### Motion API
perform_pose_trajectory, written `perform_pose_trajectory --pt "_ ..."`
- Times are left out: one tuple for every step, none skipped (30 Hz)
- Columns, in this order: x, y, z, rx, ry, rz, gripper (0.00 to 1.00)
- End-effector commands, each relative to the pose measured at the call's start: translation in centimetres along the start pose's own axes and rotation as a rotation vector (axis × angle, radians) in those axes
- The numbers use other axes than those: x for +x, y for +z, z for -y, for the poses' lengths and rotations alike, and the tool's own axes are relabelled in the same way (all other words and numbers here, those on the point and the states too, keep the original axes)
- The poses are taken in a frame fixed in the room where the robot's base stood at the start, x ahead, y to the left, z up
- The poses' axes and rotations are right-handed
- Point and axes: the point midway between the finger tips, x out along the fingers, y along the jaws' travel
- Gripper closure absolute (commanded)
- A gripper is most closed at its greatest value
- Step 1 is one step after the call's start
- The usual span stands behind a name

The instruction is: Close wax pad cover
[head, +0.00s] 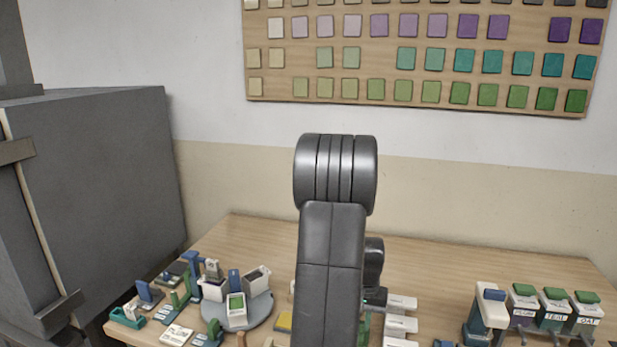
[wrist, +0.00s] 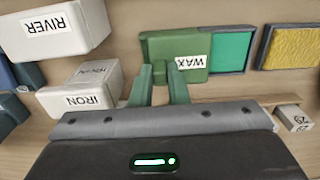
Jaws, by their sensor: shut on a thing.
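The wax pad cover (wrist: 160,56) is a green block with a white WAX label, at the top middle of the wrist view. It stands open, beside a blue-green pad (wrist: 229,52) in a dark frame to its right. My gripper (wrist: 165,72) has two green fingers whose tips meet the near edge of the cover. It is shut on the cover, though the exact contact is hard to see. In the head view my own arm hides the gripper, the cover and the pad.
A yellow pad (wrist: 291,46) lies right of the blue-green one. White blocks labelled RIVER (wrist: 55,28) and IRON (wrist: 85,98) stand close on the left. A small numbered block (wrist: 294,118) is at right. Green-lidded containers (head: 556,310) stand at the table's right.

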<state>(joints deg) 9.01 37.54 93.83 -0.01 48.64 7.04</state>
Motion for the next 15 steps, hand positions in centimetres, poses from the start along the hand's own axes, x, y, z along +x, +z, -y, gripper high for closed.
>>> perform_pose_trajectory --pt "0.0 0.0 0.5 -0.002 0.0 0.0 1.0" --pt "0.0 0.0 0.7 -0.002 0.0 0.0 1.0" --pt "0.0 0.0 1.0 -0.002 0.0 0.0 1.0" --pt "0.0 0.0 1.2 -0.003 0.0 0.0 1.0" --pt "0.0 0.0 1.4 -0.002 0.0 0.0 1.0" --pt "0.0 0.0 1.7 -0.002 0.0 0.0 1.0" --pt "0.0 0.0 1.9 -0.002 0.0 0.0 1.0" --pt "0.0 0.0 2.1 -0.002 0.0 0.0 1.0" --pt "0.0 0.0 2.4 -0.002 0.0 0.0 1.0" --pt "0.0 0.0 2.6 -0.002 0.0 0.0 1.0" --pt "0.0 0.0 2.8 -0.002 0.0 0.0 1.0" --pt "0.0 0.0 3.1 -0.002 0.0 0.0 1.0" --pt "0.0 0.0 3.3 -0.002 0.0 0.0 1.0" --pt "0.0 0.0 3.5 -0.002 0.0 0.0 1.0" --pt "0.0 0.0 3.8 -0.002 0.0 0.0 1.0"
